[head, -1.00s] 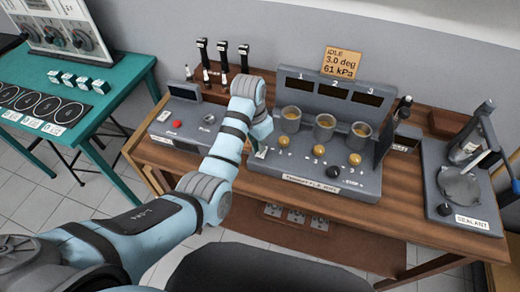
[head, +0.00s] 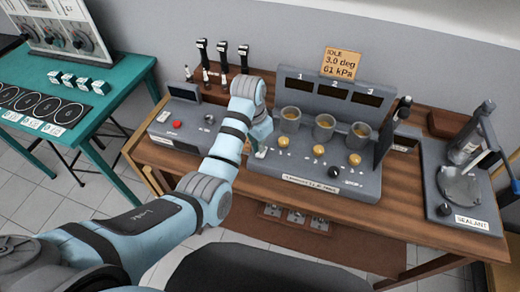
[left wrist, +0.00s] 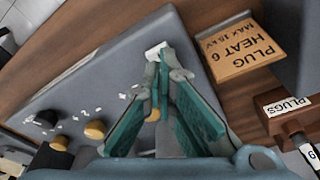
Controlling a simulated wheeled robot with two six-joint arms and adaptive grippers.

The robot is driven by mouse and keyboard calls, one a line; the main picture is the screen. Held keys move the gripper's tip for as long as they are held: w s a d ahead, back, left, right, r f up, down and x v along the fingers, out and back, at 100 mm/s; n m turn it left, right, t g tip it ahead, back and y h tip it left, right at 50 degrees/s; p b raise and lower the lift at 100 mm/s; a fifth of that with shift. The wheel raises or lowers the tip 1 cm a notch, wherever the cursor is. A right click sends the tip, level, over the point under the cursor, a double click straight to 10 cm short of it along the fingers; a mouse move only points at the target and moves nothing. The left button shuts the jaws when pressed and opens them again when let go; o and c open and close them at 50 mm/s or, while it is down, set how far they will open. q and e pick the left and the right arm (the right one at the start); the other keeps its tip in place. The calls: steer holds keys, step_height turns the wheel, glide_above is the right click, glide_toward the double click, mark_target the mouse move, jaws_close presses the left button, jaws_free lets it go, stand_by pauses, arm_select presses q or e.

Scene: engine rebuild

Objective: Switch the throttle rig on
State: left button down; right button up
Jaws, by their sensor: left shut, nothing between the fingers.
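The throttle rig (head: 300,175) is a grey console on the wooden bench, with three cups, yellow knobs and a black knob (head: 333,172). Its sign (head: 341,63) reads IDLE, 3.0 deg, 61 kPa. My left gripper (head: 262,150) is at the rig's front left end, partly hidden by its own wrist. In the left wrist view my left gripper (left wrist: 165,62) is shut and empty. Its fingertips are at a small white switch-like piece (left wrist: 155,50) near the panel's edge; I cannot tell whether they touch it. My right gripper is not in view.
A grey unit with a red button (head: 177,124) stands left of the rig. A sealant stand (head: 460,185) is at the right. In the wrist view, a plug heat sign (left wrist: 235,48) and a plugs holder (left wrist: 290,115) are close to the gripper.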

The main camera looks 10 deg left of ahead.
mark_target(260, 155)
arm_select(q)
steer(key=shift+f+b, duration=0.35)
steer(key=shift+f, duration=0.65)
stand_by(0.4)
step_height(260, 155, up, 3)
steer(key=shift+f+p, duration=0.15)
steer(key=shift+p, duration=0.75)
steer(key=shift+w+r, duration=0.1)
steer(key=shift+r, duration=2.05)
